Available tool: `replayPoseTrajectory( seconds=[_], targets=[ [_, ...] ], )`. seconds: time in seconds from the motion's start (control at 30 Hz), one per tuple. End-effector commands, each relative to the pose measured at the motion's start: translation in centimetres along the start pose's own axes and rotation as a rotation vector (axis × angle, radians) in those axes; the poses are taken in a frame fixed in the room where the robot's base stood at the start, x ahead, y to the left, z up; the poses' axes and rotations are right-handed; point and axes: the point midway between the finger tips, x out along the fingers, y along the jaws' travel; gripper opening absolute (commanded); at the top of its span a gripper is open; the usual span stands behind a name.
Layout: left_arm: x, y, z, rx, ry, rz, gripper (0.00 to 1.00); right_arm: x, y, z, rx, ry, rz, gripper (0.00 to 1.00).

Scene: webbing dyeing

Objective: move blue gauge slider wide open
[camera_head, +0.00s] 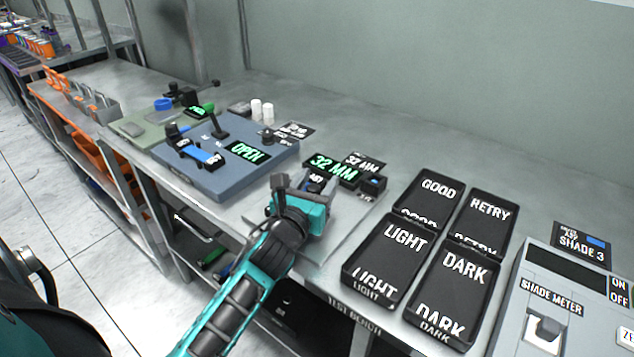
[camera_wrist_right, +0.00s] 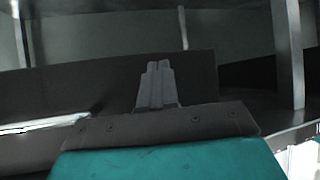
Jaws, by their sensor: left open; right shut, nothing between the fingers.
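The gauge stands on a pale plate at the middle of the bench in the head view, with a lit green 32 MM display (camera_head: 330,166). A dark block with a blue patch (camera_head: 316,183), possibly the slider, shows beside my left gripper. Another dark block with a small blue mark (camera_head: 374,184) sits at the gauge's right end. My left gripper (camera_head: 301,187) is open at the gauge's near side and hides part of it; I cannot tell whether it touches the slider. My right gripper (camera_wrist_right: 157,85) is shut and empty in the right wrist view, away from the gauge.
A blue-grey fixture (camera_head: 190,180) with an OPEN display stands to the left. Black trays marked GOOD (camera_head: 438,188), RETRY (camera_head: 488,212), LIGHT (camera_head: 404,240) and DARK (camera_head: 464,267) lie to the right, before the shade meter (camera_head: 550,306).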

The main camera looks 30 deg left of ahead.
Motion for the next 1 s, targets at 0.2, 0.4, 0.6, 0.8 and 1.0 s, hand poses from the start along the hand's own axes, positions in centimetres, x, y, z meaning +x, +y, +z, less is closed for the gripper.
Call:
replayPoseTrajectory(
  seconds=[0.2, 0.4, 0.6, 0.8, 1.0],
  targets=[
    [0.05, 0.01, 0.02, 0.0, 0.0, 0.0, 0.54, 0.0, -0.01, -0.01, 0.0, 0.0, 0.0, 0.0],
    [0.03, 0.0, 0.01, -0.001, 0.0, 0.0, 0.37, 0.0, -0.01, -0.01, 0.0, 0.0, 0.0, 0.0],
    [0.02, 0.0, 0.01, -0.001, 0.0, 0.0, 0.18, 0.0, 0.0, -0.01, 0.0, 0.0, 0.0, 0.0],
    [0.01, 0.0, 0.0, -0.001, 0.0, 0.0, 0.0, 0.0, 0.0, -0.01, 0.001, 0.0, 0.0, 0.0],
    [0.01, 0.0, 0.0, -0.001, 0.0, 0.0, 0.0, 0.0, 0.0, -0.01, 0.001, 0.0, 0.0, 0.0]
  ],
)
